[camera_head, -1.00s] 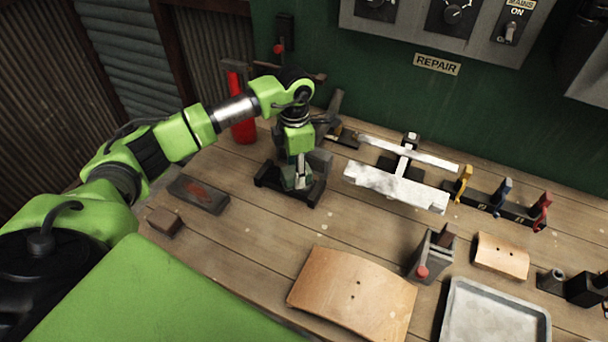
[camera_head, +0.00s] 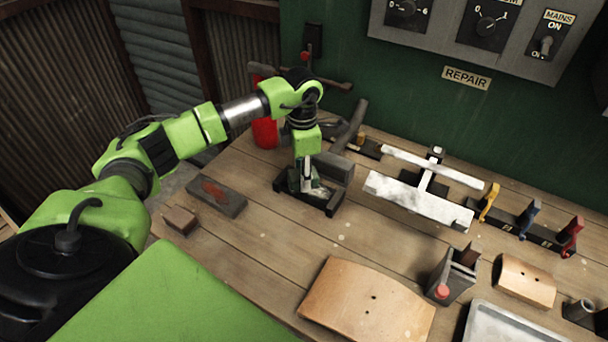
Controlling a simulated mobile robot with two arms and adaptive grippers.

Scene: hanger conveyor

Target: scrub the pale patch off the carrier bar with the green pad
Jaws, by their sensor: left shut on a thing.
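The carrier bar (camera_head: 432,176) lies on the workbench right of centre, a metal frame with two long bars joined by a short crosspiece. Its near bar is covered by a pale, whitish patch (camera_head: 415,199). My left gripper (camera_head: 309,191) points straight down into a small black tray (camera_head: 325,209), left of the carrier bar and apart from it. It is shut on the green pad, of which only a dark green edge (camera_head: 293,179) shows; the fingers and tray hide the rest. My right gripper is not in view.
A grey block (camera_head: 334,169) and a hammer (camera_head: 353,128) lie behind the tray. Coloured clips stand on a rack (camera_head: 515,222) at right. A curved wooden board (camera_head: 368,303) and a dark holder (camera_head: 453,276) lie in front. Bare planks separate tray and board.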

